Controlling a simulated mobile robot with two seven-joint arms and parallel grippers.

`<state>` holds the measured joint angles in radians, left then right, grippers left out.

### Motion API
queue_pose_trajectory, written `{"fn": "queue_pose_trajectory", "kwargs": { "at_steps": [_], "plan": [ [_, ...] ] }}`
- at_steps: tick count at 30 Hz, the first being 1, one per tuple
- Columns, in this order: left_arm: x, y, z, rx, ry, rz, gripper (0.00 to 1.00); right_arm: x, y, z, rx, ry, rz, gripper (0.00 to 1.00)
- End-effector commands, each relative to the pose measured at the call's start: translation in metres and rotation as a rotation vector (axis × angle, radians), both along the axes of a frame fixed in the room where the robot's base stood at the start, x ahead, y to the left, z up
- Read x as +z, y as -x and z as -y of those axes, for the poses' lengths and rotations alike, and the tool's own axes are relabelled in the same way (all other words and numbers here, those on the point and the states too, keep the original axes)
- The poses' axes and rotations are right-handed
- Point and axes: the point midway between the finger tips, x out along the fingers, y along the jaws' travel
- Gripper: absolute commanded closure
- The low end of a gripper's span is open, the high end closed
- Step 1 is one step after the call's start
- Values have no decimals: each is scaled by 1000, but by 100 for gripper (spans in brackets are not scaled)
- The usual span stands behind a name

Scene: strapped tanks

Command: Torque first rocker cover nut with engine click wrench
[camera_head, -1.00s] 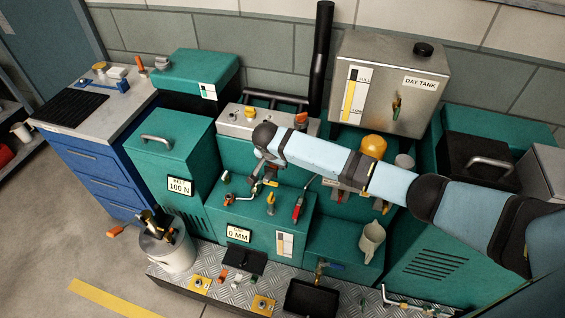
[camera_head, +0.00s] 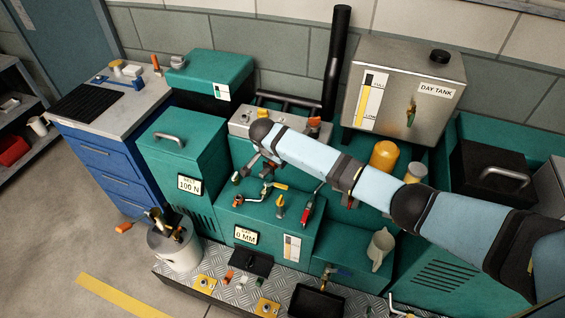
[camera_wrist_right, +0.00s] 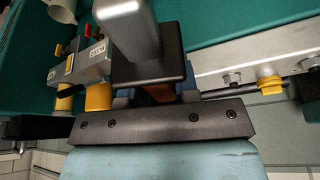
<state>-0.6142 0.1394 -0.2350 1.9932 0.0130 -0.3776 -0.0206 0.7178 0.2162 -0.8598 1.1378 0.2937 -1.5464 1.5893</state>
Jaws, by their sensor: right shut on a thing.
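My right arm reaches in from the right in the head view, and its gripper (camera_head: 262,162) is in front of the grey rocker cover (camera_head: 240,123), over the green engine block. In the right wrist view the gripper (camera_wrist_right: 160,92) is shut on an orange-brown handle (camera_wrist_right: 160,93), apparently the click wrench's; little of it shows between the fingers. A dark rod (camera_wrist_right: 230,93) runs right toward a yellow cap (camera_wrist_right: 270,83); I cannot tell whether it belongs to the wrench. Nuts (camera_wrist_right: 232,77) sit on the pale metal strip there. Wrench-to-nut contact is hidden. My left gripper is out of view.
Levers and valves, including a red-handled one (camera_head: 306,212), stand on the engine top. A steel day tank (camera_head: 440,75) and black pipe (camera_head: 337,70) rise behind. A bucket of tools (camera_head: 175,250) stands at the left.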

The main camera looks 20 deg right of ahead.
Motion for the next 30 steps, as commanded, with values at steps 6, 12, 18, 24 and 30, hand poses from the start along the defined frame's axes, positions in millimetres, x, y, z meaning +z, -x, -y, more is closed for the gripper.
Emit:
{"fn": "queue_pose_trajectory", "kwargs": {
  "at_steps": [6, 12, 18, 24, 30],
  "plan": [
    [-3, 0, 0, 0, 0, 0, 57, 1, -7, -4, -41, 1, 2, 100],
    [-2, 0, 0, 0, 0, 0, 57, 1, -7, -4, -41, 1, 2, 100],
    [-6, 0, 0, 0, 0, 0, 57, 0, -11, -7, -61, -2, 3, 100],
    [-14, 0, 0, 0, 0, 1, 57, 0, -23, -14, -127, -1, 2, 100],
    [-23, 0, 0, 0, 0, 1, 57, -1, -34, -19, -191, 0, 3, 100]
  ]
}}
